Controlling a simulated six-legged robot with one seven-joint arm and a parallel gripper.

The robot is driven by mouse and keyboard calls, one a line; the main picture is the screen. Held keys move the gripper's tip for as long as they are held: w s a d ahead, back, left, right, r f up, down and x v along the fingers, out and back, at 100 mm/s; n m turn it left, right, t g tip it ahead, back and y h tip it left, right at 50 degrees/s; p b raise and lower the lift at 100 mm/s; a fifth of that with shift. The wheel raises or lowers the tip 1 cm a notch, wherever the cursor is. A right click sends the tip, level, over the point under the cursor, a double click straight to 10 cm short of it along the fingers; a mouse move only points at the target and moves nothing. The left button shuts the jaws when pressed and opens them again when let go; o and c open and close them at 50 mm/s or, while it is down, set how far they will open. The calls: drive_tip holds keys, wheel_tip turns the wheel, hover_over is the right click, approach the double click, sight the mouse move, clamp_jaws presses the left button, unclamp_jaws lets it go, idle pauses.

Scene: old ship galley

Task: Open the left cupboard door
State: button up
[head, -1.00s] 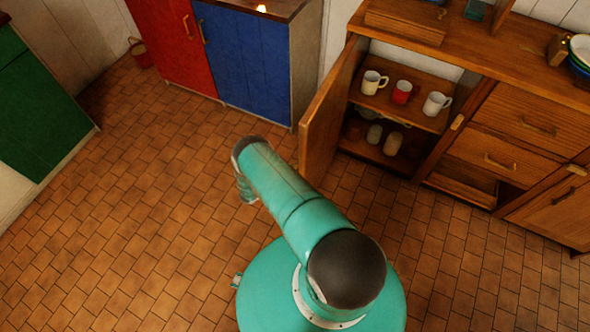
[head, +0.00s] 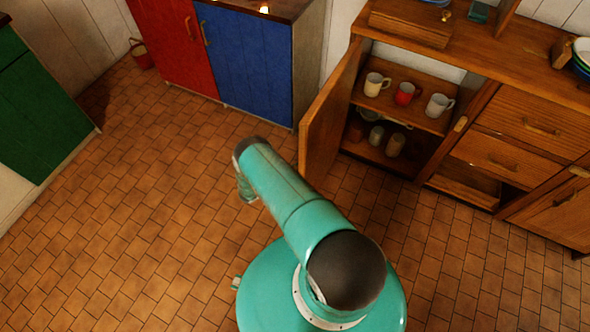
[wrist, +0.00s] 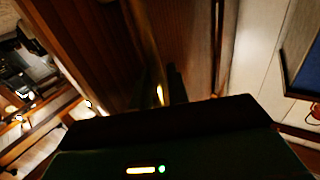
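The left cupboard door (head: 328,118) of the wooden cabinet stands swung wide open, out toward the room. The open compartment shows mugs on its shelf (head: 418,108), with more cups below. In the wrist view, brown wood that looks like the door (wrist: 198,45) is very close, and a small bright brass glint, probably the handle, shows beside a dark finger of my gripper (wrist: 176,84). The gripper is dark and mostly hidden behind its own body, so its opening and grip are unclear. The head view does not show the gripper, only my teal arm.
A red and a blue cupboard (head: 246,62) stand just left of the open door. A green cabinet (head: 40,110) is at far left, and a red bucket (head: 141,54) at the back. Drawers (head: 525,122) are to the right. The tiled floor (head: 130,210) at left is clear.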

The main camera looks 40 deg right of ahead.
drive_tip(key=shift+a, duration=0.15)
drive_tip(key=w+a, duration=0.1)
drive_tip(key=a, duration=1.2)
drive_tip(key=shift+w+a, duration=0.25)
